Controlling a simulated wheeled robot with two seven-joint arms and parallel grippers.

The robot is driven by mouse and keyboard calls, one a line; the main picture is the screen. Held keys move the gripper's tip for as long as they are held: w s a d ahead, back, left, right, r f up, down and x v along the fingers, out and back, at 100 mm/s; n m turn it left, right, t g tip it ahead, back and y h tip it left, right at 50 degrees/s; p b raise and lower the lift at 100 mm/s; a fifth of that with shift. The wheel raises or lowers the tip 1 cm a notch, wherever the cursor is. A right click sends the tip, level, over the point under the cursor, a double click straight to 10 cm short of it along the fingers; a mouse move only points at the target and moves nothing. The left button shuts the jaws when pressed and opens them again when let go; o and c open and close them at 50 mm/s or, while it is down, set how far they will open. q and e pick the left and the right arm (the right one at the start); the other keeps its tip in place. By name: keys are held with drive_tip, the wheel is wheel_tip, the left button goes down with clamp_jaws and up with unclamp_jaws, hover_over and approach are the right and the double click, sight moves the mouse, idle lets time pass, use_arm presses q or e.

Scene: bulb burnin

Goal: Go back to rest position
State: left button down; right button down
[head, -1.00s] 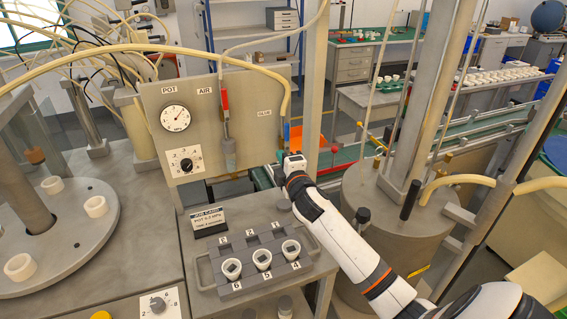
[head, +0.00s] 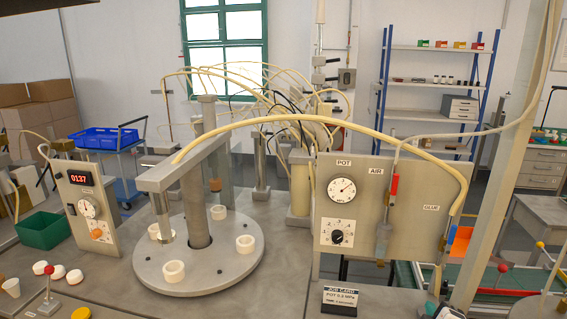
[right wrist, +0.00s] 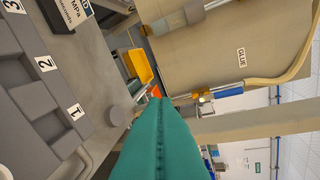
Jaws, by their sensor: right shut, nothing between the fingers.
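My right gripper (right wrist: 162,100) shows in the right wrist view as long teal fingers, closed together with nothing between them. Its tip is in front of the grey panel marked GLUE (right wrist: 240,85) and beside the tray with number labels (right wrist: 25,85). In the head view only a small part of the right gripper (head: 432,308) shows at the bottom edge, below the gauge panel (head: 385,165) and right of the job card (head: 340,300). My left gripper is not in view.
A round turntable (head: 200,275) with several white rings stands at centre left. A readout box (head: 88,205), green bin (head: 42,230) and red-knobbed lever (head: 48,290) are on the left. A hose (head: 330,122) arches over the panel. An upright post (head: 500,170) stands at right.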

drive_tip(key=s+a+f+m+g+y, duration=0.25)
drive_tip(key=s+a+f+g, duration=0.2)
drive_tip(key=s, duration=0.55)
drive_tip(key=s+a+f+m+g+y, duration=0.1)
drive_tip(key=s+a+f+m+g, duration=0.2)
drive_tip(key=s+a, duration=0.5)
drive_tip(key=s+a+f+m+g+y, duration=0.1)
drive_tip(key=s+a+f+m+g, duration=0.2)
drive_tip(key=s, duration=0.9)
wheel_tip(320, 180, down, 27)
drive_tip(key=g+b, duration=0.1)
drive_tip(key=b, duration=0.1)
drive_tip(key=s+d+f+g+b, duration=0.1)
drive_tip(key=s+d+f, duration=0.2)
drive_tip(key=s+f, duration=1.4)
drive_tip(key=shift+s+f, duration=0.15)
drive_tip(key=shift+f, duration=0.75)
